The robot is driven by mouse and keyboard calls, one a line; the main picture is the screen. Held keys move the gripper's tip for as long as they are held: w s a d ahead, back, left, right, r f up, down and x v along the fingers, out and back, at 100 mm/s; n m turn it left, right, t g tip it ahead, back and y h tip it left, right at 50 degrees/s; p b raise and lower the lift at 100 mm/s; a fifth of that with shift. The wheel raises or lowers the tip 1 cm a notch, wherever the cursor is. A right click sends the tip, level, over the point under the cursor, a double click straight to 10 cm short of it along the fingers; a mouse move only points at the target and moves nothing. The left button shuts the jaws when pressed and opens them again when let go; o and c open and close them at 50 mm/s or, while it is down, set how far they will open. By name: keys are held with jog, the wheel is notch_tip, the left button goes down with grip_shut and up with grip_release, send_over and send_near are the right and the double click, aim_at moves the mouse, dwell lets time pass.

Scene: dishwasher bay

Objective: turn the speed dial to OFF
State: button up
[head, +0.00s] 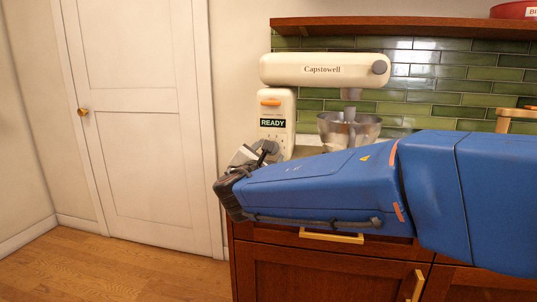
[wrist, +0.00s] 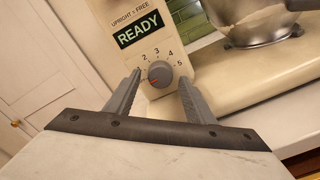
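The cream stand mixer (head: 315,69) stands on the counter, marked "Capstowell". Its display (head: 272,122) reads READY. In the wrist view the grey round speed dial (wrist: 160,72) sits on the mixer's front panel below the display (wrist: 138,31). My gripper (wrist: 160,76) is open, one finger to each side of the dial, with gaps showing. Whether the fingertips reach its depth is unclear.
A steel bowl (head: 349,129) sits under the mixer head, right of the dial. A wooden shelf (head: 410,27) runs above, with a red container (head: 514,10) on it. Cabinets with a brass handle (head: 331,236) are below. Open floor (head: 120,275) lies at left, before the white door (head: 145,120).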

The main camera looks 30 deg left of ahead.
jog(key=v, duration=1.7)
jog(key=shift+s, duration=0.25)
